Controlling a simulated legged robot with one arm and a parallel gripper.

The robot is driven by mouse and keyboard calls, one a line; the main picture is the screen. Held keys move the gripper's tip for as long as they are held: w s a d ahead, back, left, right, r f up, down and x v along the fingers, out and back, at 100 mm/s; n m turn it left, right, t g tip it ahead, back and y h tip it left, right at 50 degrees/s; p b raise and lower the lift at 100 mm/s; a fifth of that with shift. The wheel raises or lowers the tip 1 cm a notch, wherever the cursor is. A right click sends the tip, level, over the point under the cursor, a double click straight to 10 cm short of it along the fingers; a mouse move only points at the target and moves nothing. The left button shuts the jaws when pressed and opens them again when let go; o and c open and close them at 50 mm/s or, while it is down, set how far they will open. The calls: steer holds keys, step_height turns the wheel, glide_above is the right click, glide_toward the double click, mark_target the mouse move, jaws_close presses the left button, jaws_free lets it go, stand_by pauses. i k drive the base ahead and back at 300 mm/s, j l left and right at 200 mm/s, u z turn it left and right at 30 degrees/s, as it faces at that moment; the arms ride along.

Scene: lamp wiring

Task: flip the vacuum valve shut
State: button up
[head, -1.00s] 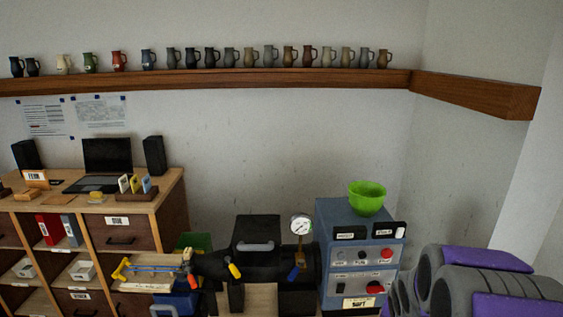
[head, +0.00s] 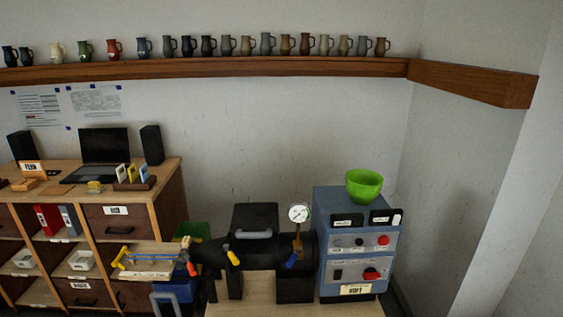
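A black cylindrical machine (head: 268,252) stands on a light wooden table, low in the middle of the head view. A round white pressure gauge (head: 299,213) rises on a brass stem from its right part. A small blue lever handle (head: 291,260) sits at the foot of that stem and slants down to the left; it looks like the vacuum valve. A yellow lever handle (head: 233,257) is on the machine's left part. The levers are too small to tell whether either is open or shut. My gripper is not in view.
A blue-grey control box (head: 352,282) with red knobs stands right of the machine, a green bowl (head: 365,186) on top. A wooden cabinet (head: 170,210) with a laptop (head: 103,147) is at left. A shelf (head: 230,69) of jugs runs along the wall. Floor at right looks clear.

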mark_target(290, 263)
steer(key=i+l, duration=0.15)
steer(key=i, duration=0.4)
steer(key=i+l, duration=0.15)
steer(key=i, duration=0.4)
